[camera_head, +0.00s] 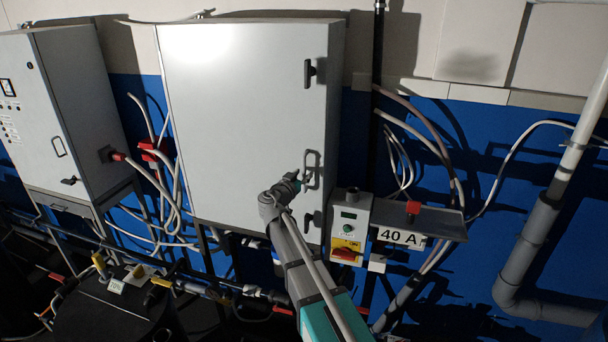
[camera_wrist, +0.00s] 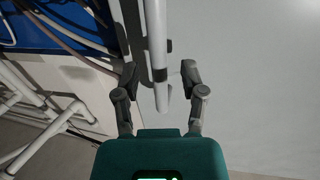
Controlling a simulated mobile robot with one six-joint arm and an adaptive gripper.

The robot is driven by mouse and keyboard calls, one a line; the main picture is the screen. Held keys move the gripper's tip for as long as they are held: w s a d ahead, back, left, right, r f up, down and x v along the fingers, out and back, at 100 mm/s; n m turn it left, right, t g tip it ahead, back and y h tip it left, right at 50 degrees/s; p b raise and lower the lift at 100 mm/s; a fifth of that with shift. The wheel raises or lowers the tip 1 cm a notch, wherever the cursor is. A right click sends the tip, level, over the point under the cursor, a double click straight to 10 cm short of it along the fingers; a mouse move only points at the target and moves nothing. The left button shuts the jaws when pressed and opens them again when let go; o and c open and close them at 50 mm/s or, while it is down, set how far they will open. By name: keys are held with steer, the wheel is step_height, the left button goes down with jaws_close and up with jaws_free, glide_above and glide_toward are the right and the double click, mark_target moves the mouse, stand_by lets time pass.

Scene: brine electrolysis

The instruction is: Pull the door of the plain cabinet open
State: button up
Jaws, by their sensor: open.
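The plain cabinet (camera_head: 235,110) is a large light-grey box on the wall in the middle of the head view, and its door looks shut. Its bar handle (camera_head: 314,168) is on the right side of the door. The handle also shows in the wrist view as a pale upright bar (camera_wrist: 156,40). My gripper (camera_head: 304,181) is at the handle in the head view. In the wrist view my gripper (camera_wrist: 160,76) is open, with one finger on each side of the bar. The fingers look apart from the bar. Whether the bar lies fully between the fingertips in depth is unclear.
Dark latches (camera_head: 309,73) sit above and below the handle. A control box (camera_head: 349,222) with a red-yellow switch and a "40 A" sign (camera_head: 401,238) stand just right of my arm. Another cabinet (camera_head: 70,110) is at the left. Cables and grey pipes (camera_head: 540,230) line the wall.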

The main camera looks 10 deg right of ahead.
steer(key=shift+w+d, duration=0.35)
steer(key=shift+w, duration=0.15)
jaws_close()
